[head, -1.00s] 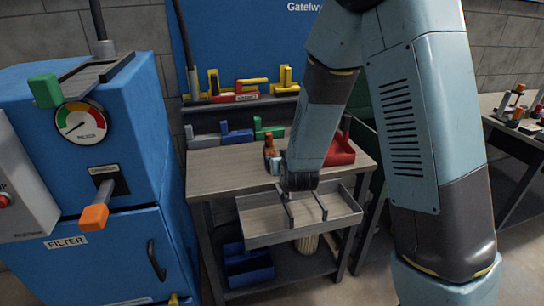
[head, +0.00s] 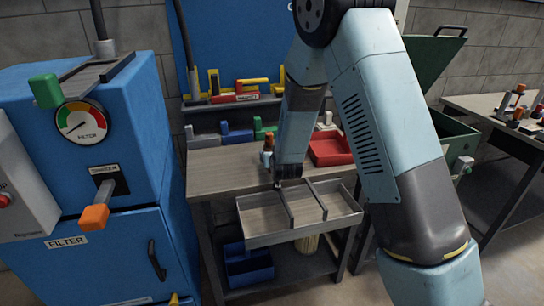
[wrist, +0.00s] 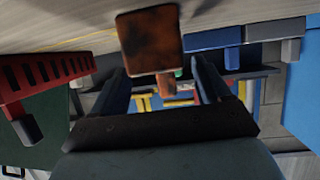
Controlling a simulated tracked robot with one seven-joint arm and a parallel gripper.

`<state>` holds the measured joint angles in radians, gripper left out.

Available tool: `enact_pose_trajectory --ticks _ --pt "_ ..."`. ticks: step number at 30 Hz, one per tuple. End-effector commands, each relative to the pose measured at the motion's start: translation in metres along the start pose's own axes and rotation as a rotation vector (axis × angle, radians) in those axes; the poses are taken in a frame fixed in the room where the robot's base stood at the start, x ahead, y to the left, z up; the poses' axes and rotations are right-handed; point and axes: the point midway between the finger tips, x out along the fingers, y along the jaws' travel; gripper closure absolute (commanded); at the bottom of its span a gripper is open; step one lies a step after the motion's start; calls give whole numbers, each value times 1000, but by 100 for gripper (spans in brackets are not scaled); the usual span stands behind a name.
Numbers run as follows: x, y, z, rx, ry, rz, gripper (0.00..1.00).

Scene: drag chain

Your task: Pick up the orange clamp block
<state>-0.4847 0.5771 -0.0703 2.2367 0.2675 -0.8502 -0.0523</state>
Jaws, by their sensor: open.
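The orange clamp block (head: 267,147) stands upright on the workbench, just left of my gripper, and looks worn and rusty orange. In the wrist view the orange clamp block (wrist: 150,45) is close, with its wide part at the top and a narrower stub (wrist: 167,86) below, in line with the gap between my fingers. My gripper (head: 278,185) is low near the bench's front edge. In the wrist view my gripper (wrist: 160,72) is open, with one finger on each side of the gap. Contact with the block cannot be told.
An open divided tray (head: 338,225) juts out at the bench front, below my gripper. A red bin (head: 333,160) stands on the bench to the right. Grey (head: 203,142), blue (head: 236,136) and green (head: 262,132) blocks line the back. A blue filter cabinet (head: 100,265) is at left.

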Motion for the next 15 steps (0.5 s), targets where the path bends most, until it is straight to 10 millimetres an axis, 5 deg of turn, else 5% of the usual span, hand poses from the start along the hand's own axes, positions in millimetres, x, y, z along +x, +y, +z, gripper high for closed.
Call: enact_pose_trajectory --ticks 6,15 --pt "26 -1 -1 0 0 1 23" --pt "30 -1 -1 0 0 1 23"
